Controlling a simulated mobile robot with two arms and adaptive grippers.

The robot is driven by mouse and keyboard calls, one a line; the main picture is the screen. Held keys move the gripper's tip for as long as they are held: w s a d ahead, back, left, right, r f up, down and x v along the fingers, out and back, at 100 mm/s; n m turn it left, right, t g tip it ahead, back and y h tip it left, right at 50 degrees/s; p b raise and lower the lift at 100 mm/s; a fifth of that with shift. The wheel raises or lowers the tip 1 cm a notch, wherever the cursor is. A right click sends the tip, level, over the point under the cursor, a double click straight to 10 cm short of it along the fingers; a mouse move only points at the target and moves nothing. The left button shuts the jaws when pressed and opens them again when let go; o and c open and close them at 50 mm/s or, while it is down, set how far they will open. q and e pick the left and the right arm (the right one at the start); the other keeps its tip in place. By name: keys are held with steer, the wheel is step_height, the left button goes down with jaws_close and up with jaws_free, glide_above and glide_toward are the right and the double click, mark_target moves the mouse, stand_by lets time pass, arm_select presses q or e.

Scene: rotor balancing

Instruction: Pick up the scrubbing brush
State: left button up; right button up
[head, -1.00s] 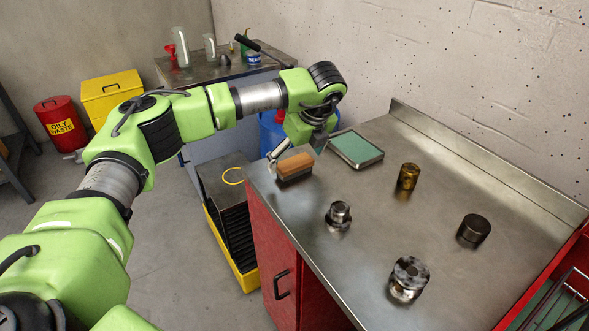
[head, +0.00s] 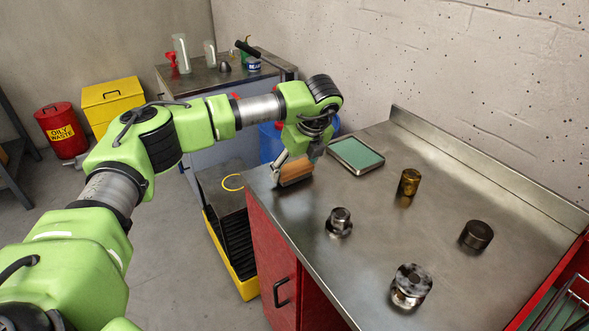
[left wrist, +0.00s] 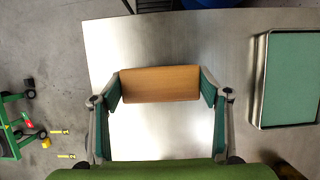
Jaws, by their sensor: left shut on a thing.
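The scrubbing brush (head: 296,170) has a brown wooden back and sits at the far left corner of the metal bench (head: 330,262). In the left wrist view the brush (left wrist: 160,84) lies crosswise between the two fingers. My left gripper (head: 294,172) is shut on it, with one finger at each end of the wooden block; it also shows in the left wrist view (left wrist: 160,88). The brush's underside is hidden in the wrist view, and I cannot tell whether it touches the bench. My right gripper is not in view.
A tray with a green mat (head: 356,154) lies right of the brush. A brass cylinder (head: 409,182), a dark cylinder (head: 476,235) and two steel parts (head: 339,222) (head: 410,285) stand on the bench. A yellow-based cart (head: 231,232) stands left of it.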

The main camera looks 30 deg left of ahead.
arm_select(q)
step_height(320, 180, up, 2)
steer(key=shift+w+r+p, duration=0.1)
steer(key=shift+r+p, duration=0.15)
steer(key=shift+p, duration=0.15)
steer(key=s+d+r+p, duration=0.1)
steer(key=s+d+r, duration=0.8)
steer(key=s+r, duration=0.1)
steer(key=shift+s+d+p, duration=0.15)
steer(key=shift+s+p, duration=0.2)
steer(key=shift+p, duration=0.05)
steer(key=o, duration=0.6)
steer(key=shift+r, duration=0.1)
steer(key=c, duration=0.4)
